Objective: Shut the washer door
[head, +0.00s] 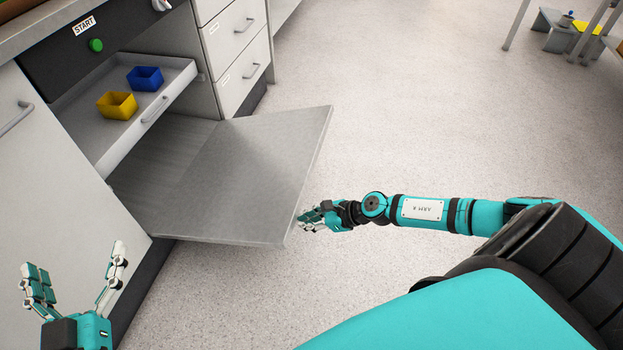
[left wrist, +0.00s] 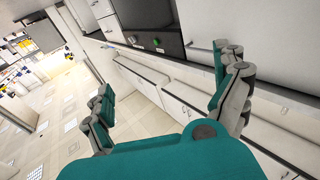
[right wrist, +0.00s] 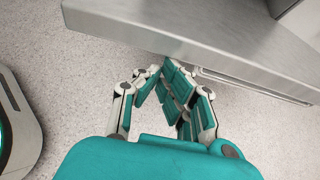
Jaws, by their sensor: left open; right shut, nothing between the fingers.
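The washer door (head: 245,170) is a flat grey metal panel, folded down and open below the washer's black front panel (head: 110,35). My right gripper (head: 308,217) is shut and empty at the door's outer edge, near its front corner. In the right wrist view, the door's edge (right wrist: 190,40) spans the top, and my right fingertips (right wrist: 168,72) are close to it; I cannot tell if they touch. My left gripper (head: 75,275) is open and empty at lower left, before a pale cabinet front; it also shows in the left wrist view (left wrist: 165,95).
A pulled-out rack (head: 85,145) above the door holds a blue box (head: 145,78) and a yellow box (head: 117,105). A green button (head: 95,45) sits under a START label. Drawers (head: 235,45) stand beyond the door.

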